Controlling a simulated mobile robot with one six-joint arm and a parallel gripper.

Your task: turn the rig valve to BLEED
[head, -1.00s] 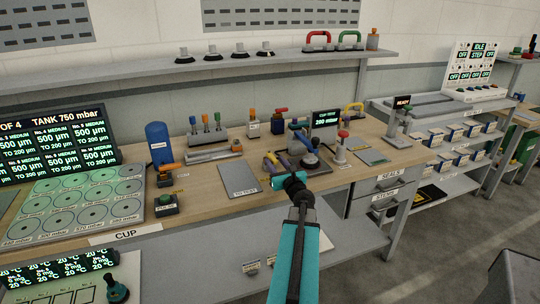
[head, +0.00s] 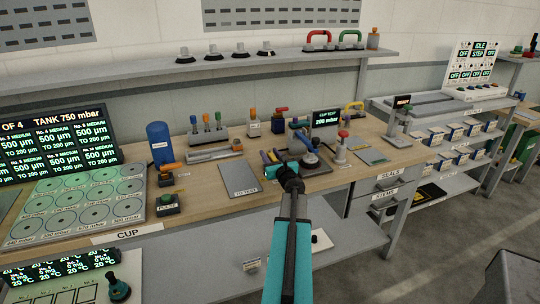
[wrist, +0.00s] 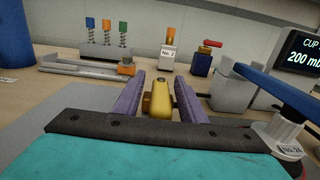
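My gripper (wrist: 157,84) has two purple fingers and a teal body; in the head view (head: 270,157) it is at the left of the cup test rig (head: 320,168). In the wrist view a brass-yellow fitting (wrist: 157,101), which looks like the rig valve, lies between the fingers. Narrow gaps show beside it, so the fingers look open around it, not clamped. No BLEED mark is readable. The rig's blue lever (wrist: 272,88) is to the right in the wrist view. The rig display (head: 324,117) reads CUP TEST, 200 mbar.
A grey tray (head: 240,180) lies left of my gripper. Behind stand a spring-stem rack (head: 208,134), a No. 2 bottle (head: 253,128) and a red-topped block (head: 281,122). A red-knobbed post (head: 342,148) stands right of the rig. A shelf (head: 230,64) runs above.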

